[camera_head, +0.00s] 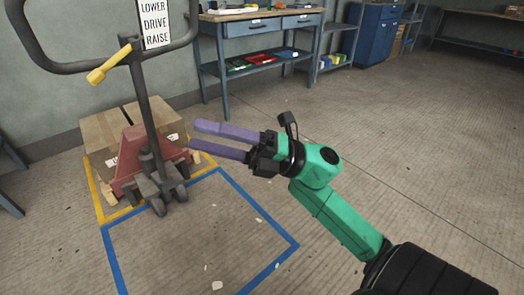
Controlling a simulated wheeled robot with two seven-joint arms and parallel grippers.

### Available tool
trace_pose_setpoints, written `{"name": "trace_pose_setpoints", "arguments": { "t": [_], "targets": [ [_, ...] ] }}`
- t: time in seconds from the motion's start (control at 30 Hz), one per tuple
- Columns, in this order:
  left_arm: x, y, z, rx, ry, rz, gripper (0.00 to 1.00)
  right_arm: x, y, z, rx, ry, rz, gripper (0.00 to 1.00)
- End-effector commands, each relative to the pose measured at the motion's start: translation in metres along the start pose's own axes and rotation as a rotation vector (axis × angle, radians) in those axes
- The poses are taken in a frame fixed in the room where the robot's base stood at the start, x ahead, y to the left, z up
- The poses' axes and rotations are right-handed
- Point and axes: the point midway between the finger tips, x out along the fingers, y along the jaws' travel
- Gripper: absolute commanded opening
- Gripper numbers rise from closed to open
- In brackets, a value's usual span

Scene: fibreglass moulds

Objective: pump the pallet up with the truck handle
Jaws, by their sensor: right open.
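The pallet truck's dark loop handle (62,68) rises at the left on a dark shaft, with a yellow lever (110,64) and a sign (154,22) reading LOWER, DRIVE, RAISE. The red truck body (131,176) and its dark wheels stand on the floor below. A cardboard box (101,131) sits behind it; the pallet is mostly hidden. My right gripper (195,135) has two purple fingers spread apart, empty. In the picture it lies to the right of the shaft and well below the loop, apart from the handle. My left gripper is not in view.
A yellow floor outline (98,193) surrounds the truck's spot, and a blue outline (269,262) marks bare floor in front. A workbench (262,28) with drawers and coloured bins stands behind, beside a blue cabinet (377,34). The floor at right is clear.

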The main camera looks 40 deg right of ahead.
Motion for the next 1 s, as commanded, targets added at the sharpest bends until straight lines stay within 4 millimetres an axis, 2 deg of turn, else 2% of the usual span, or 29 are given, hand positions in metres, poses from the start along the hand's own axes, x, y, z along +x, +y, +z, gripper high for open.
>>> {"name": "trace_pose_setpoints", "arguments": {
  "t": [0.07, 0.2, 0.3, 0.4, 0.53, 1.0],
  "targets": [
    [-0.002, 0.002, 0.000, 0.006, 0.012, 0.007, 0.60, -0.025, -0.005, -0.001, 0.004, -0.007, -0.004, 0.63],
    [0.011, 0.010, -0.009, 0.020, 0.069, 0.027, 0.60, -0.068, -0.003, 0.000, 0.002, -0.006, -0.004, 0.63],
    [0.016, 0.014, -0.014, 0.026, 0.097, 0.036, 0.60, -0.091, -0.002, 0.000, 0.001, -0.005, -0.003, 0.63],
    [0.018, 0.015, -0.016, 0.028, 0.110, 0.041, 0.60, -0.106, -0.001, 0.000, 0.001, -0.003, -0.001, 0.63],
    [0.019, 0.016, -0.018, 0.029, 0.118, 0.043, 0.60, -0.113, -0.001, 0.000, -0.001, -0.001, 0.000, 0.63],
    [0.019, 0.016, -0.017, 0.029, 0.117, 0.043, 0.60, -0.112, -0.001, 0.000, 0.001, -0.005, 0.000, 0.63]
  ]
}}
